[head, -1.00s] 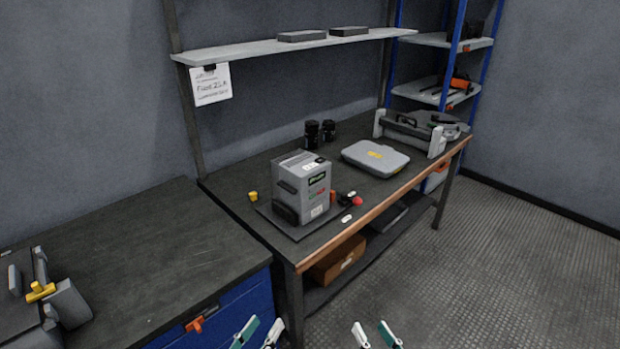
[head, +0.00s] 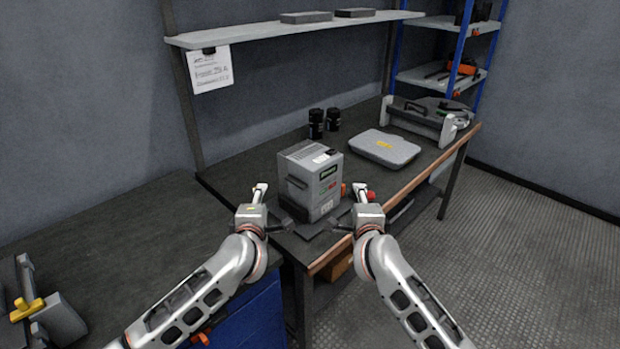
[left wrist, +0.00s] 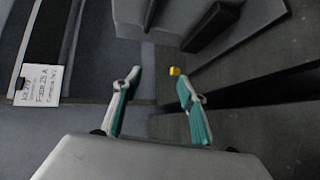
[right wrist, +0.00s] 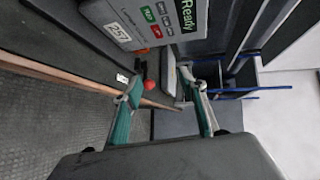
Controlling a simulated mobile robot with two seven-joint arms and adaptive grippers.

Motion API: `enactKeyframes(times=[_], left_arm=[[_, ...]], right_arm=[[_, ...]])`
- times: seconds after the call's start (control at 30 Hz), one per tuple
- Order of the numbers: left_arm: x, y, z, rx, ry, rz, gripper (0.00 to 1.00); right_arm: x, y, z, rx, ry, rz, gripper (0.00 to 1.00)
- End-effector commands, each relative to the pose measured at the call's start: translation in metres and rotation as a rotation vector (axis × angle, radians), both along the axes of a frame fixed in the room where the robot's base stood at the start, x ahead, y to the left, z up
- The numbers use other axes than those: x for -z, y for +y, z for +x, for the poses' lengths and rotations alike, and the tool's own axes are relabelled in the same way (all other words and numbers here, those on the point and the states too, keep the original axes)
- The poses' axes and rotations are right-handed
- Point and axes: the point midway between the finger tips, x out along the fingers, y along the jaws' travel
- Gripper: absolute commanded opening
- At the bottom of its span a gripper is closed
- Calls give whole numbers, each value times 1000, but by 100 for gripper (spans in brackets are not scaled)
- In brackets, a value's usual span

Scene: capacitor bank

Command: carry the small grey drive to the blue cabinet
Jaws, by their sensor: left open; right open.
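My left gripper (head: 261,192) is open and empty just left of the drive. My right gripper (head: 362,193) is open and empty just right of it. In the left wrist view the open fingers (left wrist: 158,92) have a yellow piece (left wrist: 175,71) beyond them. In the right wrist view the drive's labelled front (right wrist: 140,22) shows at the top, above the open fingers (right wrist: 163,92). The blue cabinet (head: 250,318) is at lower left with a dark top, partly hidden by my left arm.
A grey case (head: 384,147) and two black cylinders (head: 316,124) sit farther back on the bench. A red knob (right wrist: 149,84) lies near the drive. A grey device with a yellow handle (head: 28,308) stands on the cabinet's left end; the rest of its top is clear.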

Motion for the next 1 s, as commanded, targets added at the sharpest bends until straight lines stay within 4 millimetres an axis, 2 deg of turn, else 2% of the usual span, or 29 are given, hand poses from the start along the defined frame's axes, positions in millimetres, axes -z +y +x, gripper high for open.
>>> enactKeyframes(times=[0.3, 0.43, 1.0], left_arm=[[0, 0, 1, 0, 1, -2, 42], [2, 0, 8, -1, 0, -2, 42], [21, 0, 82, -2, 1, -1, 42]], right_arm=[[1, 0, 1, 0, 2, 1, 42], [2, 0, 8, 0, 1, 2, 42], [21, 0, 82, 0, 2, 2, 42]])
